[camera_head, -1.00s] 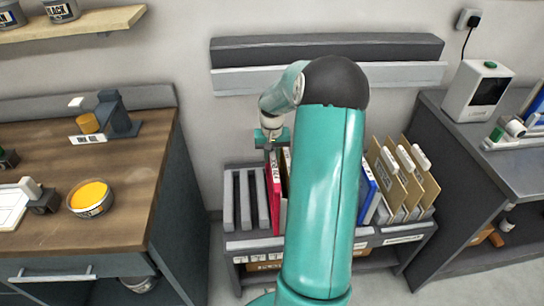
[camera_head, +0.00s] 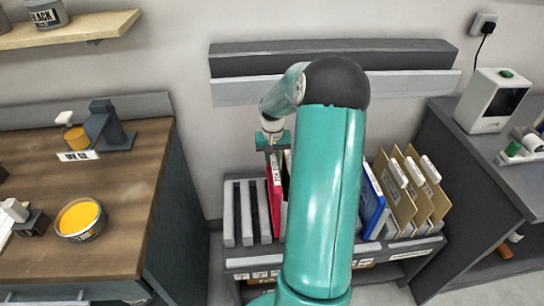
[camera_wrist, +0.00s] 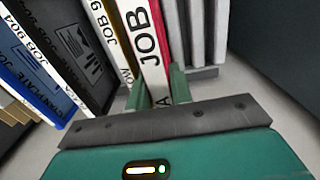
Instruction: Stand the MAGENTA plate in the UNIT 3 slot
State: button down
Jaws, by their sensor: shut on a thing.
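The magenta plate (camera_head: 275,196) stands upright in the file rack (camera_head: 240,262), beside several empty grey slots on its left. In the wrist view the plate (camera_wrist: 148,50) shows its white label edge with "JOB" lettering and a red side. My gripper (camera_head: 272,143) is above the plate's top end, and in the wrist view its green fingers (camera_wrist: 160,92) are shut on the plate's near end. My arm hides the middle of the rack in the head view. I cannot make out a UNIT 3 label or slot.
A blue plate (camera_head: 371,205) and several tan folders (camera_head: 410,190) stand in the rack's right part. Dark and yellow plates stand close beside the magenta one. A wooden bench (camera_head: 110,215) with an open yellow ink tin (camera_head: 80,218) is left; a grey cabinet (camera_head: 490,165) is right.

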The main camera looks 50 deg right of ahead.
jog(key=shift+a+f, duration=0.2)
jog(key=shift+f, duration=0.1)
jog(key=shift+s+f, duration=0.1)
jog(key=shift+f, duration=0.25)
notch_tip(320, 180, down, 8)
jog(key=shift+f, duration=0.5)
dwell(0.7)
jog(key=c, duration=1.2)
grip_release()
jog(key=shift+o, duration=0.2)
notch_tip(320, 180, up, 14)
jog(key=shift+f, duration=0.1)
